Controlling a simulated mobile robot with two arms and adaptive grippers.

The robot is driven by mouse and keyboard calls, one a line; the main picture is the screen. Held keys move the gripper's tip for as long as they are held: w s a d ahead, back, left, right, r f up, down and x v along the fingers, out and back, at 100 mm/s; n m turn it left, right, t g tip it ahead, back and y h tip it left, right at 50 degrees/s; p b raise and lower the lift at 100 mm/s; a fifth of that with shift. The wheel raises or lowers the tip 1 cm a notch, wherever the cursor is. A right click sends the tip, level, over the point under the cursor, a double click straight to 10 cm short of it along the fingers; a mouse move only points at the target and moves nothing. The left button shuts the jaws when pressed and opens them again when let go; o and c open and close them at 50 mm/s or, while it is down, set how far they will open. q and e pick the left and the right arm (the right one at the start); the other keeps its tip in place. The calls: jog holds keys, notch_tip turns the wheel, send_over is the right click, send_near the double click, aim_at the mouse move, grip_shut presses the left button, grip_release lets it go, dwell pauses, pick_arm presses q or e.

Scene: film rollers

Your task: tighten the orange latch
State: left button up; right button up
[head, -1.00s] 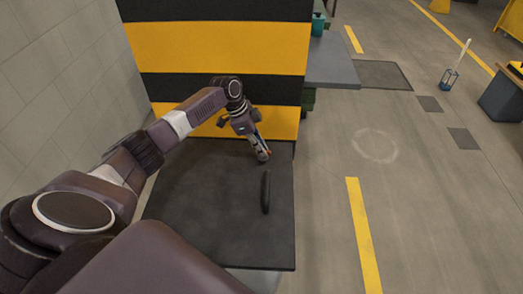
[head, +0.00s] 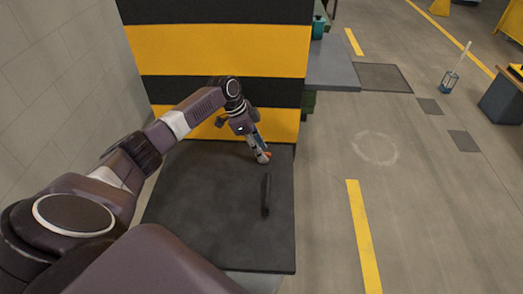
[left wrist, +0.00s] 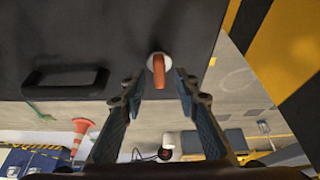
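The orange latch (left wrist: 159,72) is a short orange lever on a round white base, set in the dark panel, at top centre of the left wrist view. A small bit of orange (head: 267,153) shows at my left gripper's tips in the head view. My left gripper (left wrist: 157,78) is open. Its two fingertips stand on either side of the latch, with a visible gap on each side. In the head view my left gripper (head: 261,156) points down at the panel's far right part. My right gripper is in neither view.
The dark panel (head: 205,220) carries a black bar handle (head: 266,195), also seen in the left wrist view (left wrist: 65,82). A black-and-yellow striped wall (head: 215,50) stands right behind the panel. Open floor (head: 410,210) lies to the right.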

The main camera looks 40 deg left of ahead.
pick_arm(q)
jog(key=v, duration=1.1)
jog(key=shift+r, duration=0.1)
